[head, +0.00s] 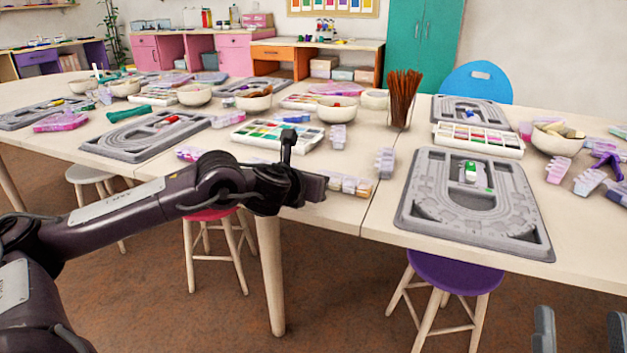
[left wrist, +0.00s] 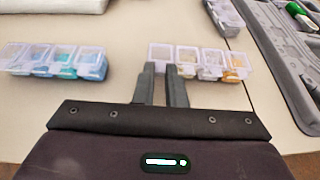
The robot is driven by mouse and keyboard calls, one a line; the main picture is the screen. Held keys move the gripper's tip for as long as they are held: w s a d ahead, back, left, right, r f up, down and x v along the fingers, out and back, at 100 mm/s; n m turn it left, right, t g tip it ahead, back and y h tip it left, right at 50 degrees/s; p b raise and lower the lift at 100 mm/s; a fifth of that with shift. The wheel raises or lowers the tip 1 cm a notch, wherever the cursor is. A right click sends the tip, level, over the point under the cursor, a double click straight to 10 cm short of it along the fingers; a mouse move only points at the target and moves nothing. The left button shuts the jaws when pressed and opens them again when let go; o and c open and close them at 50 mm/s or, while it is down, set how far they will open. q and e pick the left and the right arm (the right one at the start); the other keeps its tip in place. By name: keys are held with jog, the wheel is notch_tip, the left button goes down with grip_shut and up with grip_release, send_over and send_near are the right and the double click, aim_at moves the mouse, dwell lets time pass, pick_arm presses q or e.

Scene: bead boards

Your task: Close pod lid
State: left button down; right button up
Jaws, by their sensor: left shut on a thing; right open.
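A clear pod (head: 350,187) with several small compartments lies near the table's front edge, just beyond my left gripper (head: 318,187). In the left wrist view the pod (left wrist: 207,64) holds pale, yellow and orange beads to the right. Its leftmost compartment (left wrist: 161,53) is at the tips of my left gripper (left wrist: 157,72). The fingers are close together and shut on the pod's left end; whether on the lid or the body I cannot tell. My right gripper (head: 580,328) is open and empty at the bottom right, in front of the table.
Another clear pod (left wrist: 55,62) with blue and teal beads lies to the left. A grey bead board (head: 420,215) lies to the right. A paint-like palette (head: 278,135) and a lilac pod (head: 385,163) lie behind. Bare table (left wrist: 125,100) separates the two front pods.

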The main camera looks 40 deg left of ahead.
pick_arm(q)
jog(key=c, duration=1.5)
grip_release()
jog(key=shift+o, duration=0.2)
jog(key=shift+s+r, duration=0.15)
jog(key=shift+s, duration=0.1)
jog(key=v, duration=0.5)
jog(key=shift+s+r+p, duration=0.15)
jog(key=shift+s+p, duration=0.15)
jog(key=shift+p, duration=0.1)
jog(key=shift+v, duration=0.8)
pick_arm(e)
notch_tip(320, 180, down, 6)
jog(key=w+a+g+h, duration=0.1)
jog(key=w+g, duration=0.1)
jog(key=g, duration=0.1)
pick_arm(q)
jog(key=shift+s, duration=0.1)
